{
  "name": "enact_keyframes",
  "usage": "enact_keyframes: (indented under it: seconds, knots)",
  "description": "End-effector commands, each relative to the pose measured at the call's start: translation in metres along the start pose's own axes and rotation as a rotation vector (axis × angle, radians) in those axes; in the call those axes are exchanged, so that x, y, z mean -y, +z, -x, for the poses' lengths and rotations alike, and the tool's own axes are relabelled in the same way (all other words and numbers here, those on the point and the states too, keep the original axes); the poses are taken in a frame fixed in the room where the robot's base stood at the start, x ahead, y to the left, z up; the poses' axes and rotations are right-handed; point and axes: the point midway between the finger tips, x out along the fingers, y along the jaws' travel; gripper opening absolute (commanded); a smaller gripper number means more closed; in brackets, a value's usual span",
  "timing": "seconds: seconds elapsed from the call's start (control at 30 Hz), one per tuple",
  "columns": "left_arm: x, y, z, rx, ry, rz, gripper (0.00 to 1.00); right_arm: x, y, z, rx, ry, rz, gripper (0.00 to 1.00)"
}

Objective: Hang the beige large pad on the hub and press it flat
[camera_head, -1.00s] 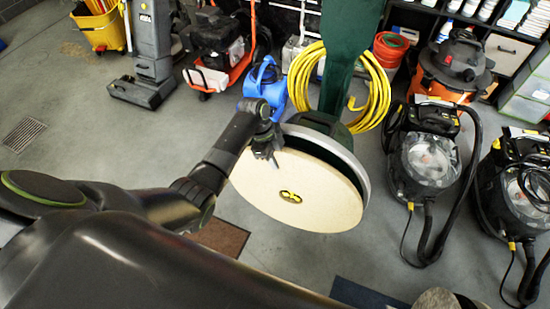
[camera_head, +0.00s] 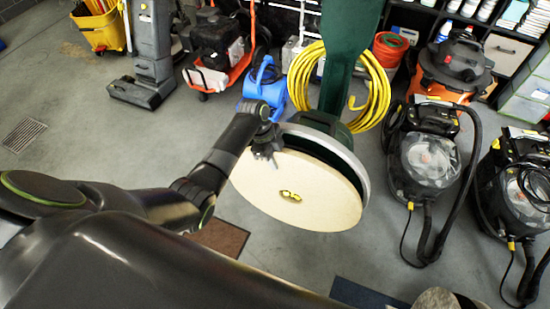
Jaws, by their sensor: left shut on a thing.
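The beige large pad (camera_head: 300,208) is a flat disc facing me, tilted, in the middle of the view. Yellow parts of the hub (camera_head: 291,196) show through its centre. The pad lies against or very close to the round grey-rimmed head (camera_head: 350,165) of a dark green floor machine (camera_head: 345,60); I cannot tell whether it is fully flat. My left gripper (camera_head: 268,154) is shut on the upper left edge of the pad. My right gripper is not in view.
A yellow hose (camera_head: 378,95) is coiled on the green machine. Black vacuums (camera_head: 428,160) stand to the right, with an orange one (camera_head: 452,65) behind. A blue machine (camera_head: 265,85) stands behind my gripper. A brown mat (camera_head: 222,238) and a dark blue mat (camera_head: 362,293) lie on the floor.

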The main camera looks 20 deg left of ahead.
Motion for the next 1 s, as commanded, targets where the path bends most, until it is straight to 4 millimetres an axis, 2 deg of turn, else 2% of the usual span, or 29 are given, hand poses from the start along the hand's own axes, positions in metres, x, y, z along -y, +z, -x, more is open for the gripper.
enact_keyframes:
  seconds: [0.57, 0.8, 1.0]
  knots:
    - [0.003, 0.0, 0.014, -0.001, 0.003, 0.001, 0.16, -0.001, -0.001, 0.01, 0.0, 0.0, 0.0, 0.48]
    - [0.005, 0.0, 0.021, 0.001, -0.001, -0.001, 0.1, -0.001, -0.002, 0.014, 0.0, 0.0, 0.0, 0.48]
    - [0.008, 0.0, 0.028, 0.002, -0.005, -0.002, 0.1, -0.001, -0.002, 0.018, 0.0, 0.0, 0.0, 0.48]
